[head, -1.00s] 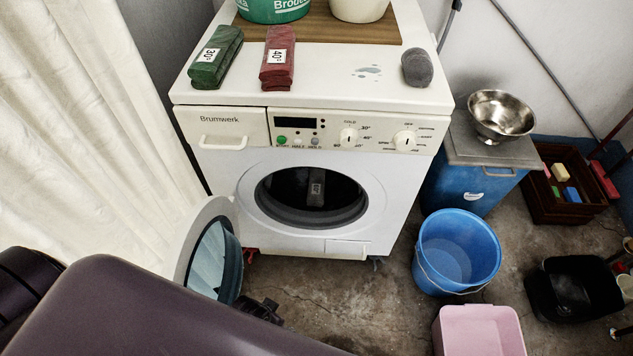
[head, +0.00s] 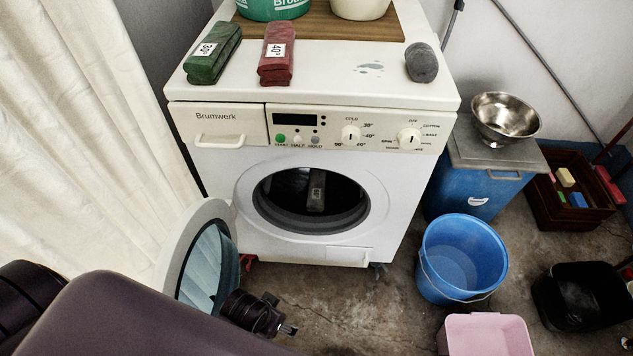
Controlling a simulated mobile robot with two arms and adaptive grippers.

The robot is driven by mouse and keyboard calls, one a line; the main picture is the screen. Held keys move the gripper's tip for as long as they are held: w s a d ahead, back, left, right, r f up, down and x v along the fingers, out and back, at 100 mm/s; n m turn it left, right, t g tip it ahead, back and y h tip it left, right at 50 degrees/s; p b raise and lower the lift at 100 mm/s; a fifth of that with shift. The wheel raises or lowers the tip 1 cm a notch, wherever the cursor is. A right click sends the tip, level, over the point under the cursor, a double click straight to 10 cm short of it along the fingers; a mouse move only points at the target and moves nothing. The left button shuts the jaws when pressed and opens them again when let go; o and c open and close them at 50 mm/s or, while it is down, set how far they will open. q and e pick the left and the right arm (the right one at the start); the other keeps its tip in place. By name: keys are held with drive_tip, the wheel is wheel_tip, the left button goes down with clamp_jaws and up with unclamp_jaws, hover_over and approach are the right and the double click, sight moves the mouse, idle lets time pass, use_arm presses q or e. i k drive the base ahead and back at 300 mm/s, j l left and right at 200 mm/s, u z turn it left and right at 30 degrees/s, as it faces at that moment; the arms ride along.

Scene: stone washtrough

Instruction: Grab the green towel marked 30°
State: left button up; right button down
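The green towel (head: 216,64) lies folded on the left of the washing machine's top (head: 330,80). Its white label reads 30°. A red towel (head: 277,68) with a 40° label lies to its right, with a gap between them. My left gripper (head: 282,318) is low in front of the machine, beside the open round door (head: 170,268) and well below the green towel. It is small, dark and partly hidden by my arm, so I cannot tell whether its fingers are open. My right gripper is not in view.
A grey rolled thing (head: 421,63) lies at the machine top's right. A wooden board (head: 330,24) with a green tub (head: 272,8) and a cream tub (head: 360,8) stands behind. A blue bucket (head: 440,270) and pink tub (head: 486,336) stand right on the floor. A curtain (head: 80,120) hangs left.

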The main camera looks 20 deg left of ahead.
sight(204, 65)
drive_tip(key=l+u, duration=0.2)
drive_tip(key=u, duration=0.3)
drive_tip(key=l+u, duration=0.25)
drive_tip(key=u, duration=0.25)
